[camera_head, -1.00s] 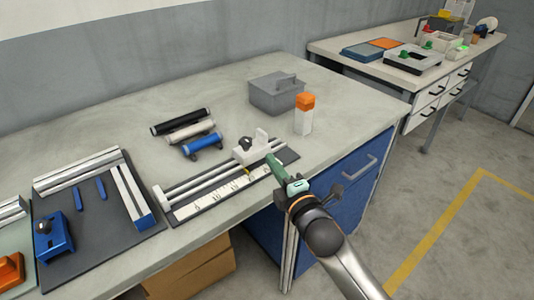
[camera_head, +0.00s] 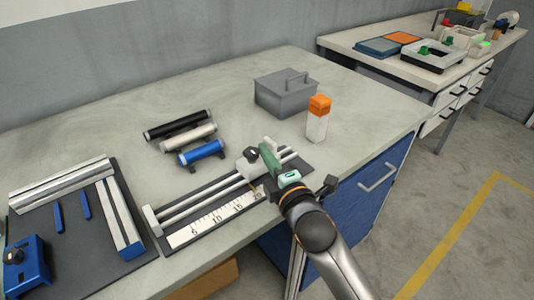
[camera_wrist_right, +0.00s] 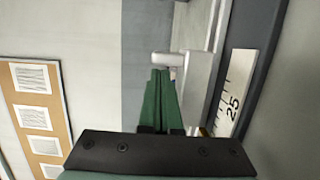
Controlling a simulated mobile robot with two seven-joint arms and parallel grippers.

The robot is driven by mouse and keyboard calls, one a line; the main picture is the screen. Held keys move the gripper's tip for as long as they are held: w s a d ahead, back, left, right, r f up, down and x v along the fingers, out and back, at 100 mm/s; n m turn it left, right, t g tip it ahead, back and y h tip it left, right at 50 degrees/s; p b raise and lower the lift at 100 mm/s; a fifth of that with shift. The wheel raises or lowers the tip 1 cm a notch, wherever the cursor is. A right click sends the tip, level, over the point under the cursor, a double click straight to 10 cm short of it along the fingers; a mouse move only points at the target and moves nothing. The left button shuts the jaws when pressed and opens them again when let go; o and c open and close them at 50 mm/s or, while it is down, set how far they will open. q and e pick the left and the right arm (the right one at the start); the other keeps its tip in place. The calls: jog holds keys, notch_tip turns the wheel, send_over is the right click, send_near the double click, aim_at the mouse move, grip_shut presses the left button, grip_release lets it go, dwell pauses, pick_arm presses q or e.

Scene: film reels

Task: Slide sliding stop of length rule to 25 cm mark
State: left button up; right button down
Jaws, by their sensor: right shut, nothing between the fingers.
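The length rule (camera_head: 160,240) lies on the table with two rails and a white scale (camera_head: 215,218) marked 5 to 20 in the head view. The white sliding stop (camera_head: 246,163) with a dark knob sits toward its right end, near the 20 mark. My right gripper (camera_head: 268,158) has green fingers, shut and empty, standing beside the stop on its right; I cannot tell if they touch it. In the wrist view the closed fingers (camera_wrist_right: 162,95) stand by a pale block (camera_wrist_right: 198,85), and the 25 mark (camera_wrist_right: 232,104) shows to the right. My left gripper is not in view.
Black, white and blue rollers (camera_head: 200,151) lie behind the rule. A grey box (camera_head: 285,93) and an orange-capped bottle (camera_head: 317,120) stand at the back right. A dark board with metal bars (camera_head: 85,235) lies to the left. The table behind the rule is mostly clear.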

jog(key=w+d+p, duration=0.1)
jog(key=w+d, duration=0.1)
jog(key=d, duration=0.1)
jog(key=shift+w+d+r+p, duration=0.1)
jog(key=shift+w+d+p, duration=0.2)
jog(key=shift+p, duration=0.05)
jog(key=shift+w+d, duration=0.1)
jog(key=shift+d, duration=0.05)
